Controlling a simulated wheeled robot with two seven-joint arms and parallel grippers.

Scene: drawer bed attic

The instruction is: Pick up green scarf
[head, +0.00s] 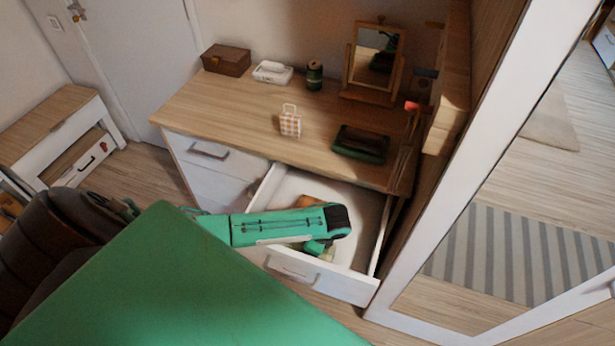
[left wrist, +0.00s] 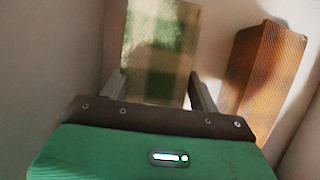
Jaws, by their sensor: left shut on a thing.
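The green scarf (left wrist: 158,45) is a folded, box-like piece with green and beige checks in the left wrist view. My left gripper (left wrist: 156,86) is shut on it, one finger on each side. In the head view my left arm reaches over the open drawer (head: 368,225) of the wooden-topped dresser, with the gripper pointing down inside it. The arm hides most of the gripper and scarf there. My right gripper is not in view.
A brown folded item (left wrist: 266,70) lies in the drawer to the right of the scarf. The dresser top (head: 225,110) holds a brown box (head: 226,60), a tissue box (head: 272,72), a checked bag (head: 290,122), a dark green tray (head: 361,145) and a mirror (head: 375,60). A white-framed mirror (head: 500,230) stands at right.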

